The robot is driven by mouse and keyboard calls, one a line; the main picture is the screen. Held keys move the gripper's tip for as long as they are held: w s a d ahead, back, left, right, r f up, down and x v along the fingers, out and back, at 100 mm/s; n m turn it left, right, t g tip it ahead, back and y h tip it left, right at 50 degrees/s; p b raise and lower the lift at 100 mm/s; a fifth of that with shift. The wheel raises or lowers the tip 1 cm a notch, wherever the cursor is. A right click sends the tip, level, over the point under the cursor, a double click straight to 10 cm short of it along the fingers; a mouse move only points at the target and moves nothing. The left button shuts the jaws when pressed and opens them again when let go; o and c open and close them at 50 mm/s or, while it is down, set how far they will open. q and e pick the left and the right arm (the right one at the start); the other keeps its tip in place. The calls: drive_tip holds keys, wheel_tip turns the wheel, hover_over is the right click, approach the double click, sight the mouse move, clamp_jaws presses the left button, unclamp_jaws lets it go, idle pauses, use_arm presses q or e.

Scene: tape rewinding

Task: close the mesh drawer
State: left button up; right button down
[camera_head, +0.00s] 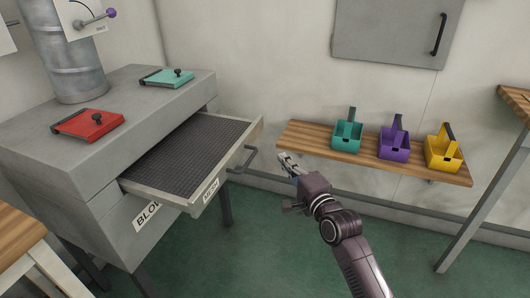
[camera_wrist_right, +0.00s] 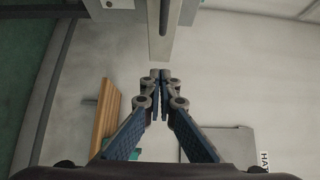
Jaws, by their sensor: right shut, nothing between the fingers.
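The mesh drawer (camera_head: 187,152) is pulled out of the grey cabinet (camera_head: 85,150), with its dark mesh floor bare. Its pale front carries a label and a dark bar handle (camera_head: 245,160). My right gripper (camera_head: 284,158) is to the right of the handle, apart from it in the head view. Its fingertips (camera_wrist_right: 160,74) are together with nothing between them. A pale edge, apparently the drawer front (camera_wrist_right: 159,40), is just beyond the fingertips in the wrist view; I cannot tell whether they touch. My left gripper is not in view.
A red lid (camera_head: 88,124) and a teal lid (camera_head: 167,78) lie on the cabinet top. A wooden wall shelf (camera_head: 305,141) holds teal (camera_head: 346,137), purple (camera_head: 393,147) and yellow (camera_head: 443,155) bins. Green floor is open below.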

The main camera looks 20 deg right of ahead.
drive_tip(key=d, duration=0.1)
drive_tip(key=b, duration=0.3)
approach(255, 132)
drive_tip(key=w+d, duration=0.2)
drive_tip(key=w, duration=0.2)
drive_tip(key=a, duration=0.1)
drive_tip(key=w+a, duration=0.1)
drive_tip(key=shift+w+a, duration=0.35)
drive_tip(key=shift+a, duration=0.05)
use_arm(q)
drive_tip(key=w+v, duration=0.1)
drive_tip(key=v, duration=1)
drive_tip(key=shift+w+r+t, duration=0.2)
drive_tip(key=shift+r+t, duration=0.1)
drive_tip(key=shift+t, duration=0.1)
